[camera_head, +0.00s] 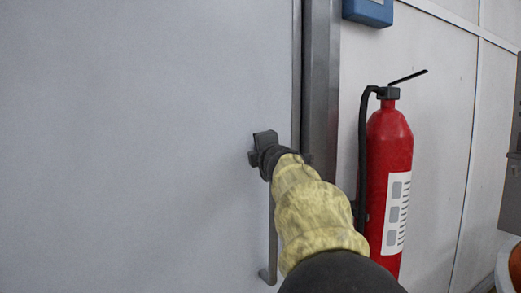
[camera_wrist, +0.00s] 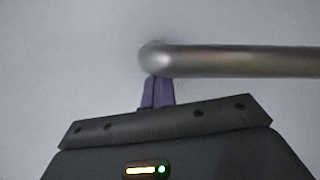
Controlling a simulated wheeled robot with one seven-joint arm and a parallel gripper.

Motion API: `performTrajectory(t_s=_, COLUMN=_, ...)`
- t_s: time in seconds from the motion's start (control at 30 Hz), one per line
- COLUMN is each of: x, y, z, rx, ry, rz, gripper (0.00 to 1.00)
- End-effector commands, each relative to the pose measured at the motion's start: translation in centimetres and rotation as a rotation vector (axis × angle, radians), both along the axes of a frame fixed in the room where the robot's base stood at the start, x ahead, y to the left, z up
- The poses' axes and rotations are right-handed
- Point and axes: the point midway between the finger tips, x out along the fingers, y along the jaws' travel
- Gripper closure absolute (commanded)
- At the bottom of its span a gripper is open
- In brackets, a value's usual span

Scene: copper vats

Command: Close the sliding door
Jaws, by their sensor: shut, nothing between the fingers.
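The sliding door (camera_head: 140,150) is a plain light grey panel filling the left of the head view. Its right edge stands beside a grey metal frame post (camera_head: 320,90), with a narrow dark strip between them. A metal bar handle (camera_head: 272,240) runs vertically near that edge; my gripper hides its upper part. In the wrist view the handle (camera_wrist: 240,61) runs sideways, with its rounded end at the middle. My gripper (camera_wrist: 157,91) has its purple fingers shut, with nothing between them. The fingertips are right at the handle's end; I cannot tell whether they touch it.
A red fire extinguisher (camera_head: 388,175) with a black hose is on the wall right of the post, close to my arm. A blue box (camera_head: 368,11) is above it. A dark grey fixture (camera_head: 511,170) and an orange rounded thing (camera_head: 515,265) show at the right edge.

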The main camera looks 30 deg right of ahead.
Motion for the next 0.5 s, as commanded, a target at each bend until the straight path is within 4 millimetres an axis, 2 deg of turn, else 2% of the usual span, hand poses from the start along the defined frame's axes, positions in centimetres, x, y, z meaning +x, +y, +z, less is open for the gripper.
performTrajectory(t_s=0.03, x=-0.3, y=-0.7, z=0.1, rx=0.000, ry=-0.001, rz=-0.017, gripper=1.00)
performTrajectory(t_s=0.27, x=-0.3, y=-0.7, z=0.0, rx=0.001, ry=-0.001, rz=-0.019, gripper=1.00)
performTrajectory(t_s=0.37, x=-0.3, y=-0.3, z=-0.1, rx=0.002, ry=-0.001, rz=-0.019, gripper=1.00)
performTrajectory(t_s=0.5, x=-0.3, y=1.5, z=-0.6, rx=0.000, ry=-0.001, rz=-0.014, gripper=1.00)
